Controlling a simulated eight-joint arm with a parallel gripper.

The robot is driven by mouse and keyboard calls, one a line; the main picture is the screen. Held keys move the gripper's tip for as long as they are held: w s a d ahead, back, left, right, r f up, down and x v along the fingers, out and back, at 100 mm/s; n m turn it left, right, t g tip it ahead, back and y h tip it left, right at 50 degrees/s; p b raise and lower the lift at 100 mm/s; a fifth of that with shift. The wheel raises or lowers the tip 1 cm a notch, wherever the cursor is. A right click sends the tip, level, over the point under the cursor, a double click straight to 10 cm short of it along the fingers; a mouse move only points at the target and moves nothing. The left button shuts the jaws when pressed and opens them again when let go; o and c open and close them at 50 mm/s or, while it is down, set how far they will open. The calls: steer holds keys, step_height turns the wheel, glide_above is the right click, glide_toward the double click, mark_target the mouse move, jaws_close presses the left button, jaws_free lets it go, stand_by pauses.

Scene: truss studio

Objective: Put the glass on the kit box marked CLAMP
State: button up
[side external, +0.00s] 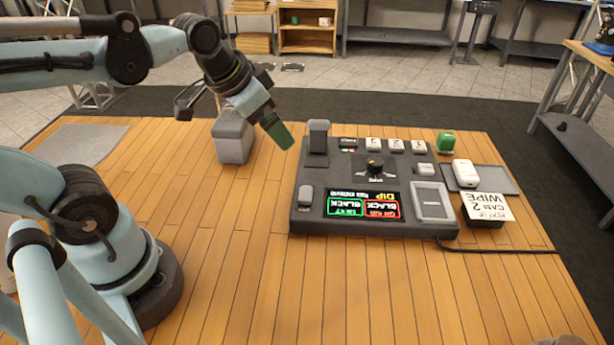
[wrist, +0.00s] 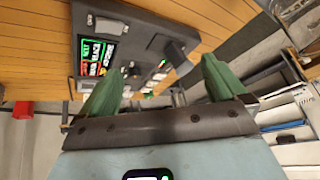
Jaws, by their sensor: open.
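I cannot make out a glass or a box marked CLAMP in either view. My gripper (side external: 280,135) is above the wooden table, left of the black control panel's back corner, with its green fingertips pointing down and right. In the wrist view my gripper (wrist: 160,82) has its two green fingers wide apart with nothing held between them. A grey box (side external: 232,137) stands on the table to the left of and behind the fingertips; I see no readable marking on it.
The black control panel (side external: 300,213) fills the table's middle right. A grey mat (side external: 80,143) lies far left.

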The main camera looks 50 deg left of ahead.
steer(key=shift+n+t+h, duration=0.3)
steer(key=shift+n+t, duration=0.3)
steer(key=shift+n, duration=0.1)
steer(key=d+f, duration=0.1)
steer(key=s+d+f, duration=0.1)
steer(key=d, duration=0.1)
steer(key=shift+s+f, duration=0.15)
steer(key=shift+s, duration=0.15)
steer(key=shift+a, duration=0.1)
